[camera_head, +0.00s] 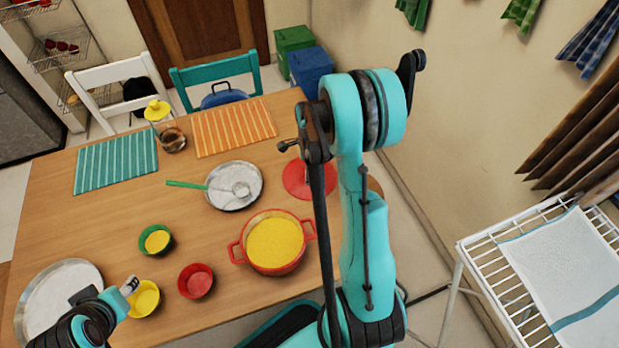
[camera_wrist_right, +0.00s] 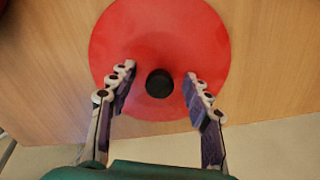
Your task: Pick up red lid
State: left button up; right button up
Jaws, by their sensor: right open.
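The red lid (camera_head: 294,180) lies flat on the wooden table, to the right of the silver plate and partly hidden behind my right arm in the head view. In the right wrist view the round lid (camera_wrist_right: 160,32) fills the upper middle, with its black knob (camera_wrist_right: 159,83) at the centre. My right gripper (camera_wrist_right: 160,73) is open, with one finger on each side of the knob and a gap to both. Its height above the lid is hard to tell.
A red pot (camera_head: 307,228) with yellow contents stands just in front of the lid. A silver plate (camera_head: 218,202) with a green-handled ladle (camera_head: 186,184) lies left of it. Small bowls, including a red bowl (camera_head: 196,281), stand nearer. The table edge is close to the lid.

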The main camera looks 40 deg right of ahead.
jog(key=shift+r, duration=0.1)
grip_shut()
jog(key=shift+r, duration=0.1)
